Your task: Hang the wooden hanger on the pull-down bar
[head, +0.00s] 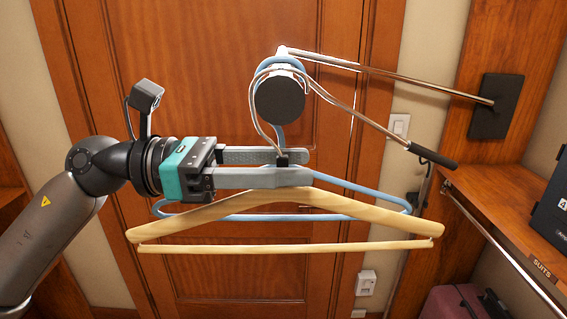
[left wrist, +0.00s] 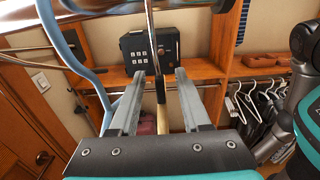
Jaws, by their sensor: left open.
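The wooden hanger (head: 285,205) is level below the pull-down bar, whose black round end (head: 280,97) faces me in the head view. Its metal hook curves up the left side and over the top of the bar; whether it rests there is hard to tell. My left gripper (head: 294,166) is open, with its fingers either side of the hanger's neck. In the left wrist view the hook and a strip of wood (left wrist: 160,112) show between the parted fingers (left wrist: 157,90). My right gripper is not in view.
A blue hanger (head: 370,190) hangs from the same bar behind the wooden one. The bar's metal arm runs to a black wall bracket (head: 495,107); a black-gripped handle (head: 434,156) sticks out right. A shelf holds a dark keypad box (left wrist: 135,52). Several white hangers (left wrist: 255,95) hang on a rail.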

